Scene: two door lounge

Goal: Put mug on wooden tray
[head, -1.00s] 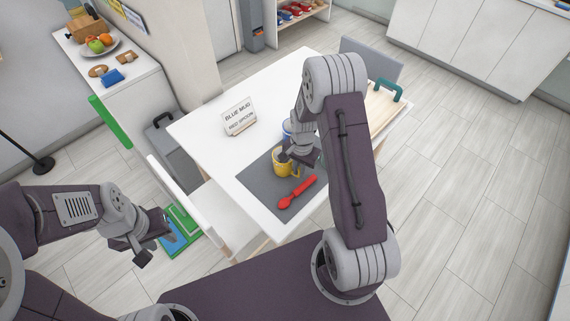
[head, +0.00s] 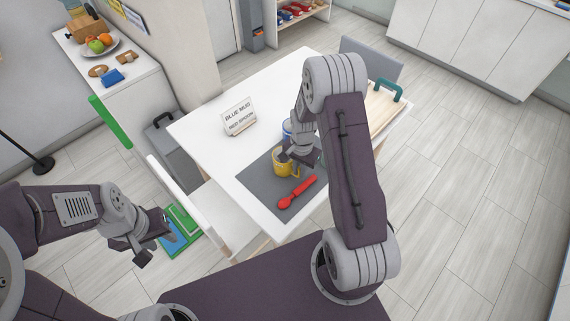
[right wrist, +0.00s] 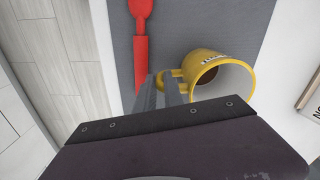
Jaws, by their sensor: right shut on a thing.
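A yellow mug (head: 283,168) stands on the grey mat (head: 257,180) on the white table, partly covered by my right gripper. In the right wrist view the yellow mug (right wrist: 222,82) shows its open rim and dark contents. My right gripper (head: 297,157) is shut on its handle (right wrist: 172,80). A blue mug (head: 287,130) shows only in part behind my right arm. The wooden tray (head: 380,112) with teal handles lies at the table's right end, partly hidden by my arm. My left gripper (head: 155,245) is open and empty, away from the table.
A red spoon (head: 297,192) lies on the mat near the mug. A sign (head: 238,117) reading "BLUE MUG" and "RED SPOON" stands on the table's left part. A white chair (head: 205,210) and a grey chair (head: 370,62) stand at the table.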

